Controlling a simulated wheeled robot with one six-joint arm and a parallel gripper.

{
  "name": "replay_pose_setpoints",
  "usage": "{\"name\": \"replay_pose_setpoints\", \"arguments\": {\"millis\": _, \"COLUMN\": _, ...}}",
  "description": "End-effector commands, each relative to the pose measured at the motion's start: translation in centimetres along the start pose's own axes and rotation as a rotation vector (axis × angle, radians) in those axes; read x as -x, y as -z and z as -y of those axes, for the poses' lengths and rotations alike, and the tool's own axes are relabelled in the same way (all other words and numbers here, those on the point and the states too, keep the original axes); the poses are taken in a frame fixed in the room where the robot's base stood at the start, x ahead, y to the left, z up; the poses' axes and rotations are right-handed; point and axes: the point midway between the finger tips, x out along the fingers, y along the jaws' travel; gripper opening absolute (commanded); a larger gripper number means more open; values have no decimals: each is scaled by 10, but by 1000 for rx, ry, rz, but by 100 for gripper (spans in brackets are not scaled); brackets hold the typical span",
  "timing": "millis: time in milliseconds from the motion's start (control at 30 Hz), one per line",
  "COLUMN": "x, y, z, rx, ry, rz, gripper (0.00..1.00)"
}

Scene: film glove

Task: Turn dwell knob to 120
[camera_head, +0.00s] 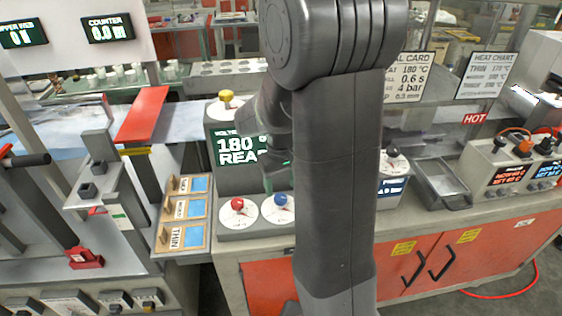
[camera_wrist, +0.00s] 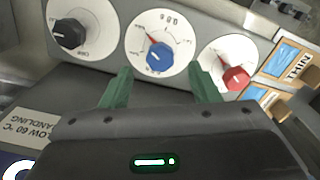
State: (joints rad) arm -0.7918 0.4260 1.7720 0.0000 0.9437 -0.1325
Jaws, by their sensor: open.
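Three round white dials show in the wrist view: a black knob (camera_wrist: 69,34) at left, a blue knob (camera_wrist: 159,57) in the middle and a red knob (camera_wrist: 235,78) at right. Each has a pointer; their small labels are too blurred to tell which is the dwell knob. In the head view the red knob (camera_head: 237,204) and the blue knob (camera_head: 281,200) sit side by side on the grey panel. My gripper (camera_wrist: 158,72) is open and empty, its green fingertips apart on either side of the blue knob's lower part; contact cannot be told. My arm hides part of the panel in the head view.
A display (camera_head: 240,150) reading 180 stands behind the knobs, with a yellow knob (camera_head: 226,96) above. Wooden sample blocks (camera_head: 183,210) lie left of the panel. A black knob (camera_head: 391,151) and a metal tray (camera_head: 440,183) are at right.

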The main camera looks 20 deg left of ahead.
Motion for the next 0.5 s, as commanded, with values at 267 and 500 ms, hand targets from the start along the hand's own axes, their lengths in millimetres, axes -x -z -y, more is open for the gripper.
{"name": "replay_pose_setpoints", "arguments": {"millis": 267, "x": 63, "y": 1, "z": 0, "rx": 0, "ry": -1, "rz": -6, "gripper": 55}}
{"name": "replay_pose_setpoints", "arguments": {"millis": 500, "x": 91, "y": 0, "z": 0, "rx": 0, "ry": 0, "rz": -3, "gripper": 55}}
